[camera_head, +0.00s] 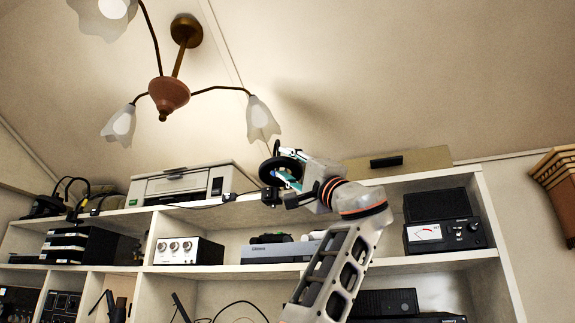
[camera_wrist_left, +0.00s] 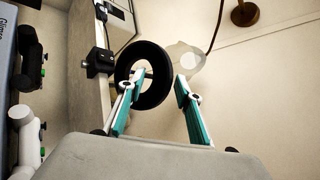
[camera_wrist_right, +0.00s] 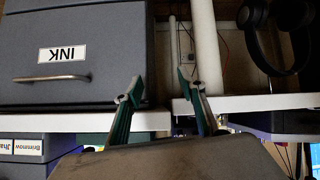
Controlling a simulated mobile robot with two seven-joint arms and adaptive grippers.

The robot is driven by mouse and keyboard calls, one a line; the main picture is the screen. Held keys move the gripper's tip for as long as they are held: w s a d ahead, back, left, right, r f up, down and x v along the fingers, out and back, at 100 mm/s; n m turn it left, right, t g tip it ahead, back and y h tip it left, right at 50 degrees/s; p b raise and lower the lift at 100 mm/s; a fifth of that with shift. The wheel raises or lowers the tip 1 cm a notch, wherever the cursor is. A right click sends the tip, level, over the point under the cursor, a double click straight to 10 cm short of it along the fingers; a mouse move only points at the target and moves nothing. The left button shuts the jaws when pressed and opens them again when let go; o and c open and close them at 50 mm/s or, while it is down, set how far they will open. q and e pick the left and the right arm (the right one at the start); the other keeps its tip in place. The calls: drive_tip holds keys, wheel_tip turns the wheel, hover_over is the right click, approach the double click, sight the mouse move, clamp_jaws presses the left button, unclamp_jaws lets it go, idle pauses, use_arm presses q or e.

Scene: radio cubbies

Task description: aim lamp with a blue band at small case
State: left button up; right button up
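A lamp with a round black head (camera_head: 283,170) is at the top edge of the shelf unit. In the left wrist view its black ring (camera_wrist_left: 157,93) faces me. A blue patch shows near it in the head view, but I cannot tell if it is the band. My left gripper (camera_wrist_left: 162,80) is open, one fingertip overlapping the ring's opening and the other just right of its rim. I cannot tell if they touch. A flat tan case (camera_head: 425,158) with a dark handle lies on the shelf top, right of the lamp. My right gripper (camera_wrist_right: 159,84) is open and empty.
A white printer (camera_head: 180,184) stands on the shelf top, left of the lamp. A chandelier (camera_head: 168,94) hangs at upper left. A grey drawer box marked INK (camera_wrist_right: 75,35) and headphones (camera_wrist_right: 275,35) are near my right gripper. Open air lies above the shelf top.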

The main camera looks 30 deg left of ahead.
use_arm(q)
drive_tip(key=v, duration=1.2)
drive_tip(key=shift+f, duration=0.1)
idle(0.4)
